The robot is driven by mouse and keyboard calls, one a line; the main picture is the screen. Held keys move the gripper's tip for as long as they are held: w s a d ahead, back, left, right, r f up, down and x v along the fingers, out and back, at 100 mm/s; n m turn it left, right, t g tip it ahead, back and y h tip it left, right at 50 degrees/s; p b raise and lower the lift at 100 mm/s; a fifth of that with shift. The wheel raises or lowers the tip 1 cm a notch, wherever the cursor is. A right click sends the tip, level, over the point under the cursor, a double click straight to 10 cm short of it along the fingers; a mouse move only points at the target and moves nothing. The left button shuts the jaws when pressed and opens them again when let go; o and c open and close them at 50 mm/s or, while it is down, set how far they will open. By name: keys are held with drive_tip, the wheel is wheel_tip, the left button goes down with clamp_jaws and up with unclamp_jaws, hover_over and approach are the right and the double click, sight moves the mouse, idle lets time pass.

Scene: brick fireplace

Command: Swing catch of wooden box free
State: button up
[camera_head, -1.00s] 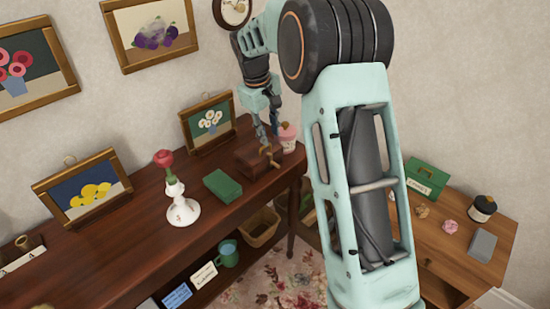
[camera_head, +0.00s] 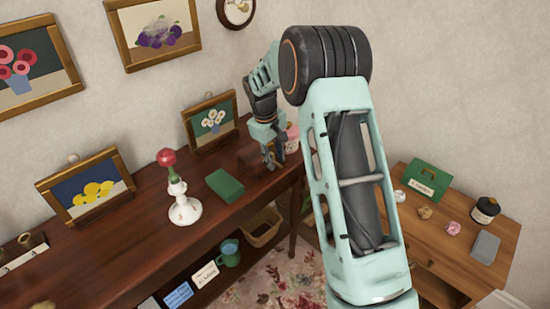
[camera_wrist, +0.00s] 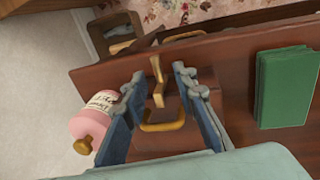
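The wooden box (camera_wrist: 174,104) is dark brown and sits on the dark wooden table near its right end. In the wrist view it lies below and between my fingers, with a brass catch (camera_wrist: 157,82) and a curved brass handle (camera_wrist: 163,125) on it. My gripper (camera_wrist: 160,80) is open, one finger on each side of the catch, with gaps visible. I cannot tell whether either finger touches it.
A pink bottle (camera_wrist: 90,124) stands close to the left finger in the wrist view. A lower side table (camera_head: 450,250) stands at right.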

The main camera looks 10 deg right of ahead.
clamp_jaws()
drive_tip(key=shift+f, duration=0.1)
drive_tip(key=b, duration=0.2)
drive_tip(key=f+t+y+b, duration=0.1)
drive_tip(key=shift+s+d+b, duration=0.2)
drive_tip(key=shift+s+b, duration=0.15)
drive_tip(key=shift+s+d+f+t+y+b, duration=0.2)
drive_tip(key=shift+t+y+b, duration=0.2)
drive_tip(key=shift+t+b, duration=0.55)
drive_tip(key=t+b, duration=0.1)
drive_tip(key=y+b, duration=0.1)
drive_tip(key=b, duration=0.1)
drive_tip(key=f+t+y+b, duration=0.1)
drive_tip(key=shift+s+d+f+m+t+b, duration=0.1)
drive_tip(key=shift+s+d+m+t+b, duration=0.15)
drive_tip(key=shift+s+m+t+b, duration=0.15)
drive_tip(key=shift+s+a+f+t+y+b, duration=0.15)
drive_tip(key=shift+t+y+b, duration=0.3)
drive_tip(key=shift+b, duration=0.2)
